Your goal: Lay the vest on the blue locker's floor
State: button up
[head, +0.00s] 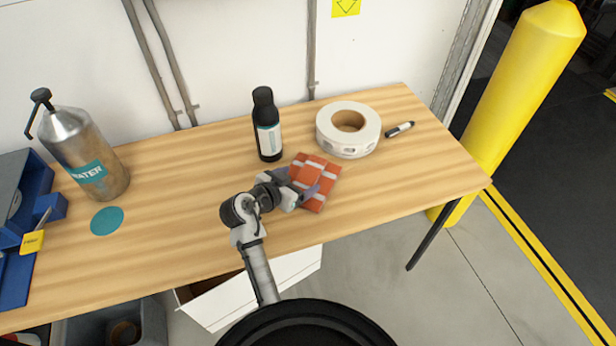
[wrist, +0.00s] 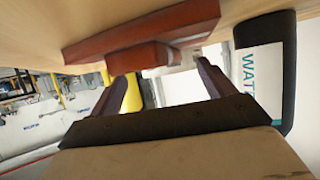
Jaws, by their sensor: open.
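The vest (head: 325,172) is a folded orange-red bundle with pale stripes, lying on the wooden table near its front right. My gripper (head: 297,184) is open at the vest's left side, its fingers reaching over or beside the folds. In the wrist view the vest (wrist: 140,40) shows as a red slab with a smaller fold, just beyond the open fingertips (wrist: 165,80). Whether the fingers touch it I cannot tell. A blue thing (head: 48,202) with a yellow tag stands at the table's left end, cut off by the picture edge; I cannot tell whether it is the locker.
A black bottle (head: 268,140) stands behind my gripper, and a white tape roll (head: 357,147) and a marker (head: 399,129) lie behind the vest. A metal water bottle (head: 85,155) and a teal disc (head: 107,220) are at left. The table (head: 180,215) is clear between.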

aim_at(308, 175)
jog(key=shift+p+x, duration=0.4)
jog(key=shift+x, duration=1.35)
jog(key=shift+d+r, duration=0.1)
jog(key=shift+r, duration=0.15)
jog(key=c, duration=1.5)
